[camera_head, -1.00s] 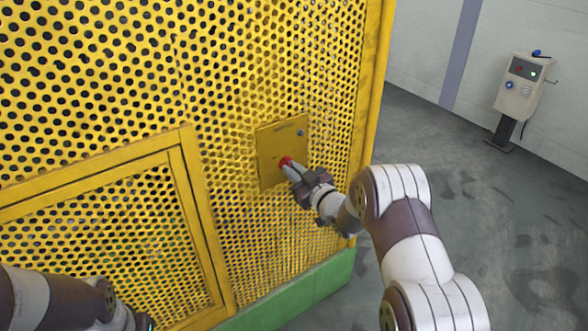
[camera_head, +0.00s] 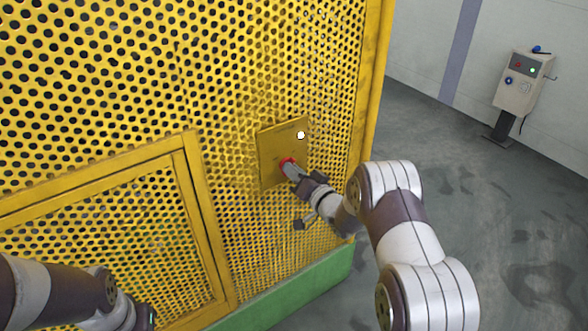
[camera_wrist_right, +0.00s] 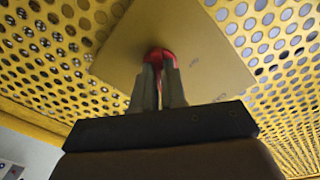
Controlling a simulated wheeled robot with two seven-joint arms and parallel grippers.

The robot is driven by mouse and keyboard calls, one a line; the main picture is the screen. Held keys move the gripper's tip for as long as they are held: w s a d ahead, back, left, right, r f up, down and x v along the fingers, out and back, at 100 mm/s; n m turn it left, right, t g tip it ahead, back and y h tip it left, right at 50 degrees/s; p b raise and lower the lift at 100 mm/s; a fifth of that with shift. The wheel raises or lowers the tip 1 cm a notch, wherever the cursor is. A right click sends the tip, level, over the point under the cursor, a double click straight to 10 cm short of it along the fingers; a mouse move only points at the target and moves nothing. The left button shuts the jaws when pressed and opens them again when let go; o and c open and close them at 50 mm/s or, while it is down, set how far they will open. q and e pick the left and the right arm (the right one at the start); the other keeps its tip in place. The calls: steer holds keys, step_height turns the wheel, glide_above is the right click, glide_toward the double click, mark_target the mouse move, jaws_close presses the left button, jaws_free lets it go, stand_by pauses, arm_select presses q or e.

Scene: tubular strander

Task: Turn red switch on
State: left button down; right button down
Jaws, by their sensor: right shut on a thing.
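The red switch (camera_head: 286,162) sits on a plain yellow plate (camera_head: 270,176) fixed to the perforated yellow panel. A small round light (camera_head: 301,135) at the plate's upper right shows bright white. My right gripper (camera_head: 291,169) is shut on the red switch. In the right wrist view the two grey fingers (camera_wrist_right: 159,75) hold the red switch (camera_wrist_right: 160,55) between them, and only its top and edges show. My left arm is at the lower left of the head view; its gripper (camera_head: 148,318) is mostly cut off by the bottom edge.
A beige control box (camera_head: 522,84) on a dark post stands at the right, with a red and a green light showing. A green base beam (camera_head: 300,290) runs under the yellow panel (camera_head: 100,80). The grey floor between panel and box is clear.

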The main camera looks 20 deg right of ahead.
steer(key=shift+m, duration=0.6)
steer(key=shift+f+m, duration=0.1)
steer(key=shift+m, duration=0.2)
steer(key=c, duration=1.2)
jaws_free()
steer(key=v, duration=1.2)
steer(key=shift+s+d, duration=0.15)
steer(key=shift+s, duration=0.2)
